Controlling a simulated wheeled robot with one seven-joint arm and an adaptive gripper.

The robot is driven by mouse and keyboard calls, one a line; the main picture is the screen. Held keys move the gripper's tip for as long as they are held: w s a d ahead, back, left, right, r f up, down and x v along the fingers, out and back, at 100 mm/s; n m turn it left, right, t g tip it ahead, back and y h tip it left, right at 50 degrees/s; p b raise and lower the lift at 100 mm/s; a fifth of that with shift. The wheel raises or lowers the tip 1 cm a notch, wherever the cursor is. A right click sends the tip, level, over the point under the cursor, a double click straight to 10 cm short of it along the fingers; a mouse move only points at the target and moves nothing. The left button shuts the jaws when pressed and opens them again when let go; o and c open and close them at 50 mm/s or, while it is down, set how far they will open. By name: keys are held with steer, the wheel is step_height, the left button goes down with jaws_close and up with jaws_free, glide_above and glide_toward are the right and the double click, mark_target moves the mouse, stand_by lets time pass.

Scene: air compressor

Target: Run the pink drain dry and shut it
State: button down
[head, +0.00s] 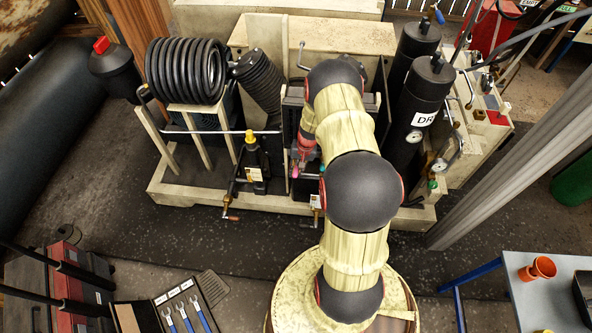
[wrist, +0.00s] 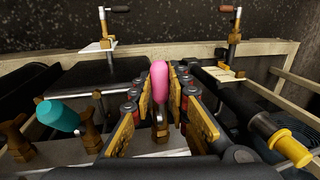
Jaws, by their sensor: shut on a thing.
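The pink drain handle (wrist: 159,82) stands up between the two fingers of my gripper (wrist: 162,100) in the wrist view. The fingers have brass-coloured pads, and they are shut on the handle from both sides. A brass valve body shows below it, partly hidden by the fingers. In the head view a small bit of pink (head: 295,171) shows beside my arm, at the front of the compressor frame. My gripper is mostly hidden there by my arm. I cannot see any flow from the drain or tell how far it is open.
A teal-handled valve (wrist: 57,115) stands to the left in the wrist view. A black cylinder with a yellow end (wrist: 284,142) lies to the right. Black tanks with gauges (head: 419,95) stand right of my arm.

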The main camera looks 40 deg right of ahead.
steer(key=c, duration=1.7)
jaws_free()
steer(key=r, duration=0.4)
steer(key=s+d+r, duration=0.1)
steer(key=r, duration=0.6)
steer(key=shift+s+d+r, duration=0.3)
steer(key=shift+s+r, duration=0.05)
